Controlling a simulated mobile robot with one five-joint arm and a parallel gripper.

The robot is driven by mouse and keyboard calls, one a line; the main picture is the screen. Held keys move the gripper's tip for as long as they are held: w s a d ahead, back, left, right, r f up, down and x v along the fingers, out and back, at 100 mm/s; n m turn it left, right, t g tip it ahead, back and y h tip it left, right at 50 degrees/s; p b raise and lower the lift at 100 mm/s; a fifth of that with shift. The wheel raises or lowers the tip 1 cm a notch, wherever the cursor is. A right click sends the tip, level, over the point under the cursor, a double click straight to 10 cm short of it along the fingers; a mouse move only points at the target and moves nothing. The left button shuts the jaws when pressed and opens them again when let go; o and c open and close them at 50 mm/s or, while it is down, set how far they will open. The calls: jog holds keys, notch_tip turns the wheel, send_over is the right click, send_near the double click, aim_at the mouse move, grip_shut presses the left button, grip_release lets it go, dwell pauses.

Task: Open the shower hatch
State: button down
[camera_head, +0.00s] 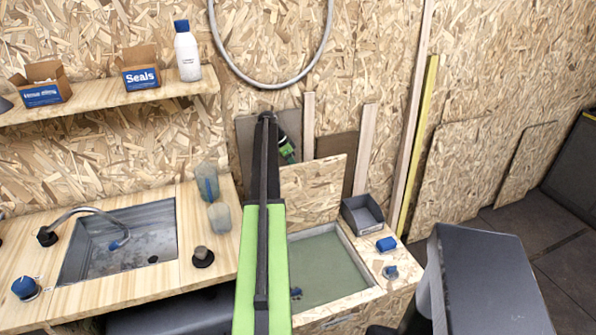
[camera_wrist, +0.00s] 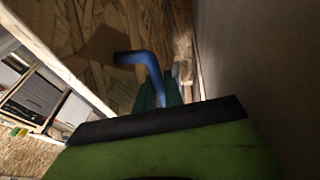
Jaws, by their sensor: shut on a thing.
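The shower hatch (camera_head: 315,187) is a wood-chip panel. It stands raised, nearly upright, at the back of its opening. Below it the shower well (camera_head: 330,268) lies uncovered, with a green floor and a small dark blue thing near its left side. My gripper (camera_head: 287,151) is at the hatch's upper left edge, partly hidden behind my green and black arm. In the wrist view a bent blue piece (camera_wrist: 143,62) shows beyond my arm link, before dim wood-chip board.
A grey open bin (camera_head: 362,214), a blue block (camera_head: 386,244) and a small round item (camera_head: 390,272) lie right of the well. The counter with a sink (camera_head: 122,245) is on the left. Wooden posts (camera_head: 365,150) lean behind.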

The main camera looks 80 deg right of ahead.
jog(key=shift+w+a, duration=0.15)
jog(key=shift+w, duration=0.05)
jog(key=c, duration=1.5)
grip_release()
jog(key=shift+o, duration=0.2)
jog(key=shift+s, duration=0.1)
notch_tip(320, 180, up, 6)
jog(key=p, duration=0.5)
jog(key=shift+f, duration=0.25)
jog(key=s+a+r+p, duration=0.1)
jog(key=s+r+p, duration=0.1)
jog(key=s, duration=0.3)
jog(key=s+a+r+p, duration=0.2)
jog(key=s+r+p, duration=0.1)
jog(key=s, duration=0.3)
jog(key=shift+s+r+p, duration=0.2)
jog(key=shift+r+p, duration=0.05)
jog(key=shift+p, duration=0.25)
jog(key=shift+c, duration=0.4)
